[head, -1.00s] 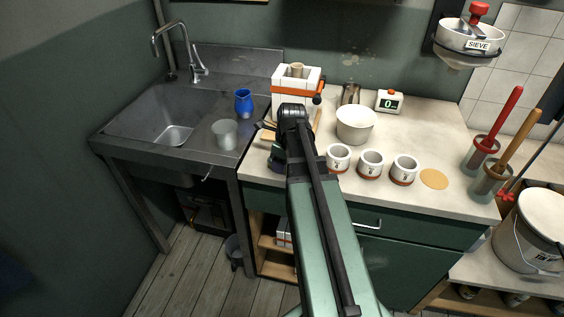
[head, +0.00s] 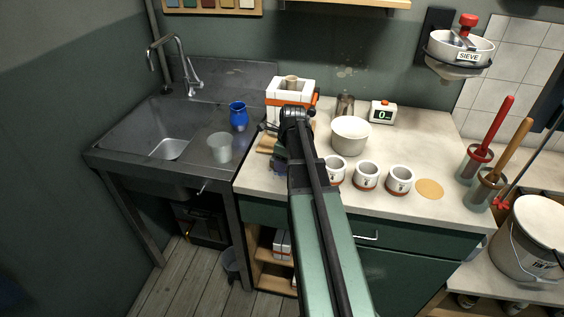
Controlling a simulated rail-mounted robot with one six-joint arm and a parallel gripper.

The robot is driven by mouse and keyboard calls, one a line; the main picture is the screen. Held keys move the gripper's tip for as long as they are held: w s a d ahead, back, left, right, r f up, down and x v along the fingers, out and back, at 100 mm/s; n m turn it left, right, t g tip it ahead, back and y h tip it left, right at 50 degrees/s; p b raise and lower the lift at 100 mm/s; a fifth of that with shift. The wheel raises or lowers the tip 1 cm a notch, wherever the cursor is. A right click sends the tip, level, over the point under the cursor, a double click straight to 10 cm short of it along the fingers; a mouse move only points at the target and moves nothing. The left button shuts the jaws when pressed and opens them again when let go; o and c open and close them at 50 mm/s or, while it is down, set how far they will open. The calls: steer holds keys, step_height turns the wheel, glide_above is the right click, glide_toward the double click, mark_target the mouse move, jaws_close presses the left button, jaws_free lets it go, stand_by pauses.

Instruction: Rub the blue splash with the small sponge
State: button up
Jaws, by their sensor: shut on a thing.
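My arm runs up the middle of the head view and covers part of the counter (head: 247,182). A dark part of my gripper (head: 268,128) seems to show just left of the arm's bend, small and unclear. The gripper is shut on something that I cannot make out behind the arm. I cannot pick out the small sponge. A dark blue patch (head: 279,163) shows at the arm's left edge, over the counter's left end. It may be the blue splash, but the arm covers part of it.
A white mould with orange straps (head: 290,98) stands behind the arm's bend. A white bowl (head: 351,136), several banded cups (head: 366,177) and a timer (head: 382,113) stand to the right. A blue cup (head: 238,116) and a grey cup (head: 221,147) stand beside the sink (head: 167,149).

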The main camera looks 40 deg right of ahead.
mark_target(279, 182)
steer(key=shift+s+a+f, duration=0.1)
steer(key=shift+s+a, duration=2.35)
steer(key=shift+a, duration=0.3)
steer(key=shift+f+b, duration=0.1)
steer(key=shift+b, duration=0.25)
steer(key=shift+w+d+r+p, duration=0.15)
steer(key=shift+w+d+p, duration=0.05)
steer(key=shift+w+d, duration=1.1)
steer(key=shift+w+d+r+p, duration=0.1)
steer(key=shift+w+d+p, duration=0.05)
steer(key=shift+w+d, duration=1.15)
steer(key=shift+s+d, duration=0.2)
steer(key=shift+s, duration=0.05)
steer(key=shift+r, duration=0.15)
step_height(279, 182, up, 6)
steer(key=p, duration=0.6)
